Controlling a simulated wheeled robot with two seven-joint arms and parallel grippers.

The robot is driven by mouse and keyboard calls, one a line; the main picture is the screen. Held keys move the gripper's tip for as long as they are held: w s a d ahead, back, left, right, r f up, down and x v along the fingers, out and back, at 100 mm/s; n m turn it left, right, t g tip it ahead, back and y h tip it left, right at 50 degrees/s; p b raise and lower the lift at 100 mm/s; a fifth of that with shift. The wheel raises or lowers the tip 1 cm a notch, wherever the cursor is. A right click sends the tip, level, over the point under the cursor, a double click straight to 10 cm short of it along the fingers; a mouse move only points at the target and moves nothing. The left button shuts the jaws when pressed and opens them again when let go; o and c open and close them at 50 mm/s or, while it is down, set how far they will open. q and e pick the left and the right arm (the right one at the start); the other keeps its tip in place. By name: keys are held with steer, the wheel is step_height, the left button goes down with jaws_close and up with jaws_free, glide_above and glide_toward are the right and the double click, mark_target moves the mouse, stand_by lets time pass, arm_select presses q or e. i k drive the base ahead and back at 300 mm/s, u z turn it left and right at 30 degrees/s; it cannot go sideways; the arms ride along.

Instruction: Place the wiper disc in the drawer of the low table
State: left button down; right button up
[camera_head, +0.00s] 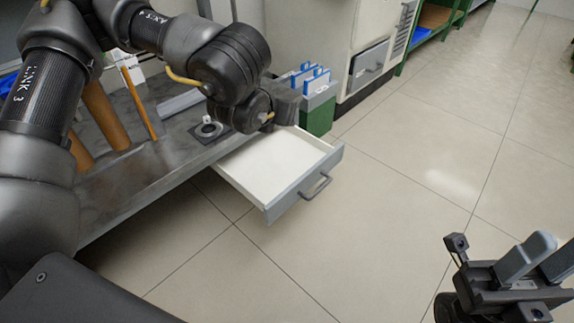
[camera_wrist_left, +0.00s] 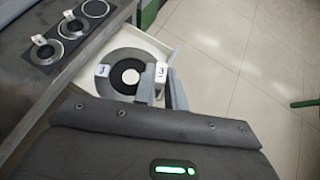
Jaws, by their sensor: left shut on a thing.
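The wiper disc (camera_wrist_left: 112,77) is grey with a black ring and a pale centre, and bears white tags marked 3. My left gripper (camera_wrist_left: 163,86) is shut on its tagged right edge in the left wrist view. The disc shows against the inside of the open drawer (camera_head: 265,157); I cannot tell whether it touches the drawer floor. In the head view my left wrist hides the disc and the fingers. The drawer's white inside also shows in the wrist view (camera_wrist_left: 160,43). My right gripper (camera_head: 541,258) is empty, with its fingers apart, at the lower right.
The low table (camera_head: 135,185) carries a dark plate (camera_wrist_left: 35,62) with several round seats and small tagged parts. Orange-brown rods (camera_head: 138,103) stand on it. A green box with blue-and-white items (camera_head: 318,118) stands behind the drawer. Floor right of the drawer is clear.

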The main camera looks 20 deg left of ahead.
mark_target(273, 160)
steer(key=z, duration=0.9)
steer(key=k, duration=1.15)
steer(key=z, duration=0.7)
steer(key=i, duration=2.4)
steer(key=u, duration=1.75)
steer(key=i, duration=0.8)
steer(key=u, duration=0.85)
